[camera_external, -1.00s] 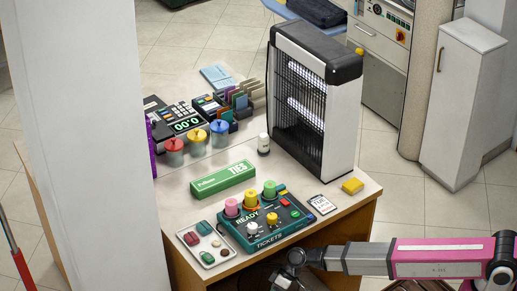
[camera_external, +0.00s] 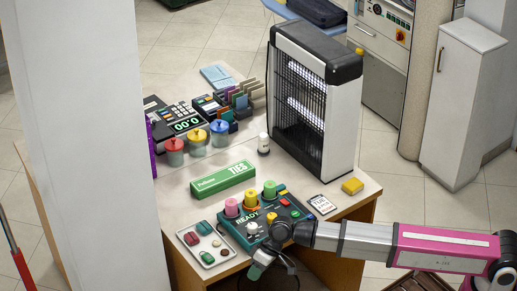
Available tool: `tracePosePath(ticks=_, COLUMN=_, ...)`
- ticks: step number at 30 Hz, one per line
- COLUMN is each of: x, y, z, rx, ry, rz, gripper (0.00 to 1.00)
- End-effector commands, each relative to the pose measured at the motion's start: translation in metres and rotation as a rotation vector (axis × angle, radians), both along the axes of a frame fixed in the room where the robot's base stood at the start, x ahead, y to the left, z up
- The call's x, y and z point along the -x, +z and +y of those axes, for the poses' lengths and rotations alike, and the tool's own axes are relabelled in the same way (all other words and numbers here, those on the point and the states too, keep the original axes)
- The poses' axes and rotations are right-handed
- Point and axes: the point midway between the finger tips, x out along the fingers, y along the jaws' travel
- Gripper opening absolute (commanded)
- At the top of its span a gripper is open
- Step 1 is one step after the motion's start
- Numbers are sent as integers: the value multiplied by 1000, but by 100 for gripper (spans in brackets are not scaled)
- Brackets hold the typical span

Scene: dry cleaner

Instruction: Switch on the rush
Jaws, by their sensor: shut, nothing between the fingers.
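A dark green ticket machine (camera_external: 237,238) lettered "READY" sits at the near edge of the counter (camera_external: 300,188). I cannot read which control is the rush. My gripper (camera_external: 257,270) is shut and empty at the machine's front edge, pointing down. My wrist hides the machine's front right part and the "TICKETS" lettering. I cannot tell whether my gripper touches the machine.
A tray (camera_external: 222,254) of small pieces lies left of the machine. A green "TIES" box (camera_external: 222,179) lies behind it. A tall black-fronted unit (camera_external: 310,100) stands behind.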

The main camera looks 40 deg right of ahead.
Motion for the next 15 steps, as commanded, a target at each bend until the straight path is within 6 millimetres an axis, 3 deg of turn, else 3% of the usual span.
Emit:
tracePosePath(ticks=8, x=-9, y=72, z=-24, rx=62, ry=-168, rz=28, gripper=0)
tracePosePath(ticks=11, x=-19, y=97, z=-40, rx=96, ry=-235, rz=28, gripper=0)
tracePosePath(ticks=15, x=-48, y=130, z=-78, rx=173, ry=-339, rz=10, gripper=0)
